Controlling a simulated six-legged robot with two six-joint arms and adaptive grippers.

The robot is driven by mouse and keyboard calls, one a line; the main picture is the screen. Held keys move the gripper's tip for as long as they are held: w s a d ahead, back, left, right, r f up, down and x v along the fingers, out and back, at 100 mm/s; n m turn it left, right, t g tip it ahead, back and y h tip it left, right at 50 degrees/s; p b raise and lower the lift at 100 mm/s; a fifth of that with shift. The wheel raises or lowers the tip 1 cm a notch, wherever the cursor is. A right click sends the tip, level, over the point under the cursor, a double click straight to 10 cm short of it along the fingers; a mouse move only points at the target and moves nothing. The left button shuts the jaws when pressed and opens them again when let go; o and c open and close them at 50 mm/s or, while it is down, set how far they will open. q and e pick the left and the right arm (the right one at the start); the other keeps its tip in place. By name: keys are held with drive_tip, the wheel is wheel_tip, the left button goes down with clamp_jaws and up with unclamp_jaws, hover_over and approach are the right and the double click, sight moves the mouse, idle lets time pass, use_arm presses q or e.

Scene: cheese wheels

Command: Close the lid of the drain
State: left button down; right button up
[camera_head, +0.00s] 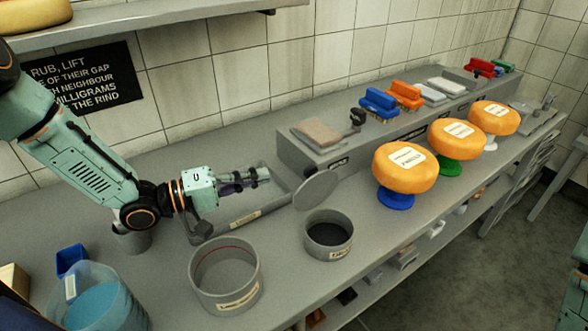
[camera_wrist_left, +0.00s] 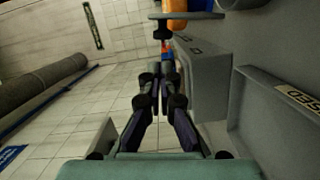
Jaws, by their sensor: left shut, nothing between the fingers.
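The drain (camera_head: 328,249) is a short grey round container with a dark inside and a label on its front, standing on the counter. Its round grey lid (camera_head: 316,190) stands open, tilted up at the drain's back left rim. My left gripper (camera_head: 266,174) reaches in from the left and points right toward the lid, with a gap between. Its fingers (camera_wrist_left: 155,72) are shut and empty in the left wrist view. A thin grey-green disc at the top of that view may be the lid seen edge-on. My right gripper is not in view.
A wider round grey container (camera_head: 225,292) stands left of the drain. A shallow grey tray (camera_head: 238,218) lies below my left gripper. A raised shelf (camera_head: 300,152) with brushes runs behind. Orange cheese wheels (camera_head: 404,168) on coloured stands are to the right.

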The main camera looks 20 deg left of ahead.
sight(312, 186)
use_arm(q)
drive_tip(key=b+x, duration=0.1)
drive_tip(key=x, duration=0.7)
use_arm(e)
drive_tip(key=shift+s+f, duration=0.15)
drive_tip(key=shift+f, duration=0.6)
use_arm(q)
drive_tip(key=shift+w+f, duration=0.15)
drive_tip(key=shift+w, duration=0.05)
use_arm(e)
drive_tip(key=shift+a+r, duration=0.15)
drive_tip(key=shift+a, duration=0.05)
use_arm(q)
drive_tip(key=shift+s, duration=0.1)
